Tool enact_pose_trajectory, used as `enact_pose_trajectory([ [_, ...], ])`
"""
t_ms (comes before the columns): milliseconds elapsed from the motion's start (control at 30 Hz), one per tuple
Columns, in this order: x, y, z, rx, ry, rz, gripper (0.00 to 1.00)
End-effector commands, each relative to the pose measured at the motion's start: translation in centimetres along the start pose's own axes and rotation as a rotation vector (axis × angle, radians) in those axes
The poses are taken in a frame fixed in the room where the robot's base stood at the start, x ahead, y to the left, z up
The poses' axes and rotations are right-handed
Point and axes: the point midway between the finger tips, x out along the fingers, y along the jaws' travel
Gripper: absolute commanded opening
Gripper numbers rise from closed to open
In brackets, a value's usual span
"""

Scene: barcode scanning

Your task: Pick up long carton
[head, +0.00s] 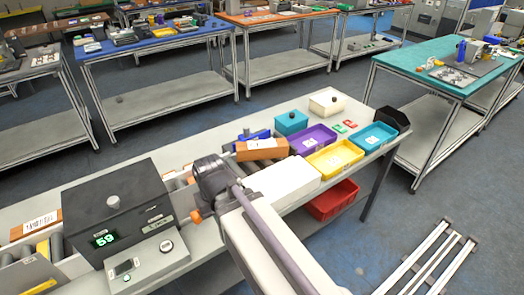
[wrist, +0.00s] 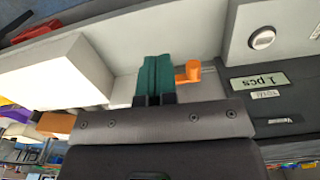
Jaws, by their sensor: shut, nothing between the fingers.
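A brown carton (head: 262,149) with a white label lies beyond my arm, beside a blue object. A brown patch at the left of the wrist view (wrist: 55,122) looks like the same carton. Another brown carton with a label (head: 40,224) lies at the far left by the rollers. I cannot tell for certain which is the long carton. In the wrist view, the green fingers of my gripper (wrist: 153,82) are shut together and empty, apart from both cartons. In the head view my arm hides the fingers.
A white block (head: 284,182) stands right of my wrist, and close left of the fingers in the wrist view. A dark box with a green display (head: 125,212) stands left. Purple (head: 305,139), yellow (head: 334,159) and teal (head: 374,136) bins fill the right end.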

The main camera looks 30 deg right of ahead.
Motion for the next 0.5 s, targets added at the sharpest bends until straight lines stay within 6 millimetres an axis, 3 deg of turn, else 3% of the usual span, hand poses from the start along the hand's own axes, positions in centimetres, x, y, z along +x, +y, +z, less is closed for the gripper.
enact_pose_trajectory([
  [200,0.0,0.0,0.0,0.0,0.0,0.0,0.02],
  [500,0.0,0.0,0.0,0.0,0.0,0.0,0.31],
])
